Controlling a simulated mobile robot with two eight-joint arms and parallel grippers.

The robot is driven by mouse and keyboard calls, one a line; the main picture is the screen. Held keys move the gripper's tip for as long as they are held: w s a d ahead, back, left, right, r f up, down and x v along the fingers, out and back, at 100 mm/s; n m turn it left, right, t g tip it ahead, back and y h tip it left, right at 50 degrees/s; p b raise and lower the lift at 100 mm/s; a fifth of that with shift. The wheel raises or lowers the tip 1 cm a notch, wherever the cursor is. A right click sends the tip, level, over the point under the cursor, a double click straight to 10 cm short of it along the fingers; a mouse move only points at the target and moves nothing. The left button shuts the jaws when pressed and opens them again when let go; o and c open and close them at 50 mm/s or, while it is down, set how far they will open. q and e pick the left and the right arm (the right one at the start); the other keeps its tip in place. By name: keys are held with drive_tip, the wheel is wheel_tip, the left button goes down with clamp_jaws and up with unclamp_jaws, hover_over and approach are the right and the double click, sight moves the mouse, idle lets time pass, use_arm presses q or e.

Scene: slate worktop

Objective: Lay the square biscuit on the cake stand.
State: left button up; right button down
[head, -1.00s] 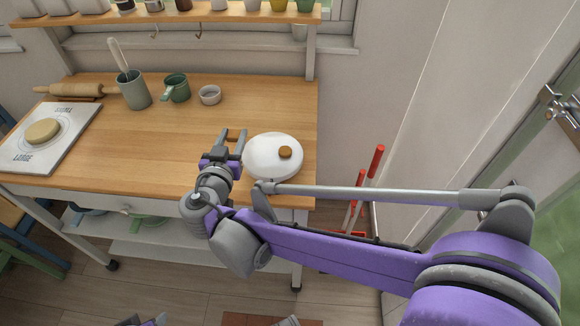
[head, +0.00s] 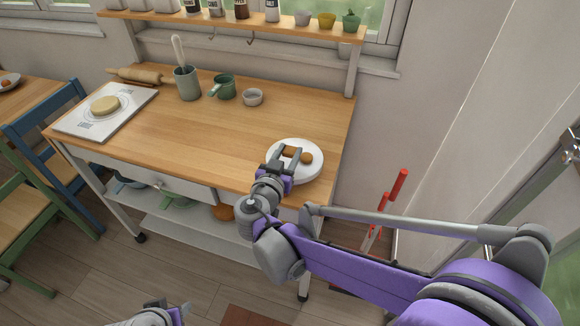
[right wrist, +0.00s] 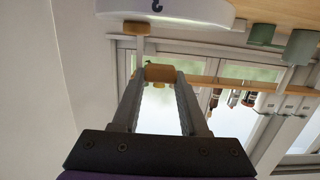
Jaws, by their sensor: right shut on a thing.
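My right gripper (head: 289,151) is over the white cake stand (head: 310,175) at the worktop's right end. It is shut on a small brown biscuit, which also shows between the fingertips in the right wrist view (right wrist: 160,73). There the biscuit is apart from the stand (right wrist: 190,12), with a gap between them; this view is upside down. Another brown biscuit (head: 306,158) lies on the stand, just right of my fingers. My left gripper (head: 165,312) shows only partly at the bottom of the head view; its jaws are unclear.
A pale round piece (head: 105,105) lies on a white board (head: 75,125) at the left. A rolling pin (head: 140,76), a utensil pot (head: 187,84), a green mug (head: 223,87) and a small bowl (head: 252,97) stand at the back. The worktop's middle (head: 190,130) is clear.

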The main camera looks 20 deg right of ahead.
drive_tip(key=shift+f+b, duration=0.3)
drive_tip(key=shift+f, duration=1.9)
drive_tip(key=shift+f, duration=0.2)
drive_tip(key=shift+c, duration=2.2)
unclamp_jaws()
drive_tip(key=shift+r, duration=0.15)
